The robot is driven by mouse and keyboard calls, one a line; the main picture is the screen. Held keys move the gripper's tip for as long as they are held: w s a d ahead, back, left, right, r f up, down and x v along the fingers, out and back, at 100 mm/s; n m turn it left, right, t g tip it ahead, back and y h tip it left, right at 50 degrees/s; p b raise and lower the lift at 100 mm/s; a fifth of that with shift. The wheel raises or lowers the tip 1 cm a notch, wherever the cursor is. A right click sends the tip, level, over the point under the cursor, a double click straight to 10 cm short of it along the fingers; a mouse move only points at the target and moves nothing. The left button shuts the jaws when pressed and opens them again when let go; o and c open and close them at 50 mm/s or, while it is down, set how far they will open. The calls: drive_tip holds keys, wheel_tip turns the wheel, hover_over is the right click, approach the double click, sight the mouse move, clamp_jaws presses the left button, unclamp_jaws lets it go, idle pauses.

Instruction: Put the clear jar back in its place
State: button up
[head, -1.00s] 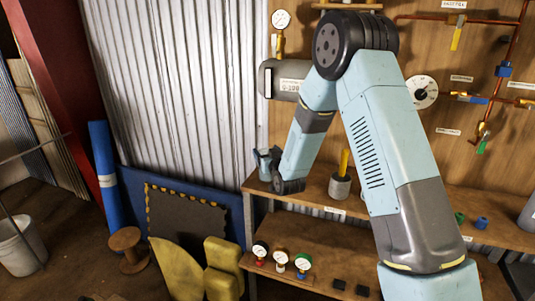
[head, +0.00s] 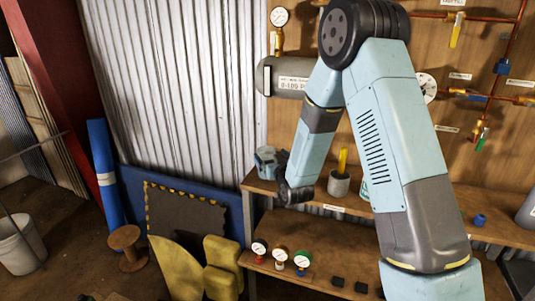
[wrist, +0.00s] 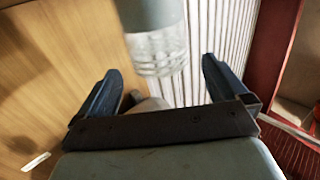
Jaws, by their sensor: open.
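The clear jar (wrist: 160,52) shows at the top middle of the wrist view, with a ribbed see-through part and a grey-blue part cut off by the frame edge. It lies just beyond the fingertips, apart from them. My gripper (wrist: 160,82) is open, with nothing between its two blue-black fingers. In the head view my gripper (head: 281,160) is low over the left end of the upper shelf (head: 325,203). A pale blue, partly clear shape beside it, probably the jar (head: 265,160), stands at that shelf end. My wrist hides part of this spot.
A grey pot with a yellow handle (head: 340,180) stands right of my gripper on the shelf. A pale teal-edged object (head: 365,189) is partly hidden by my arm. A grey cylinder (head: 290,77) hangs above. Several gauges (head: 280,258) stand on the lower shelf.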

drive_tip(key=v, duration=0.6)
drive_tip(key=s+d+r+m+g+h, duration=0.1)
drive_tip(key=s+d+r+g+h, duration=0.2)
drive_tip(key=d+r, duration=0.35)
drive_tip(key=s+d+r+m+g+h, duration=0.1)
drive_tip(key=s+d+r+g+h, duration=0.1)
drive_tip(key=s+d+r, duration=0.5)
drive_tip(key=s+d+r+g, duration=0.2)
drive_tip(key=s, duration=0.6)
drive_tip(key=s+d+r+m+g+h, duration=0.1)
drive_tip(key=s+d+r+g, duration=0.1)
drive_tip(key=s, duration=0.6)
drive_tip(key=s+d+r+m+g, duration=0.1)
drive_tip(key=s+d+r+g, duration=0.1)
drive_tip(key=s, duration=0.6)
drive_tip(key=shift+s+d+r, duration=0.4)
drive_tip(key=shift+d+r, duration=0.1)
drive_tip(key=shift+d, duration=0.15)
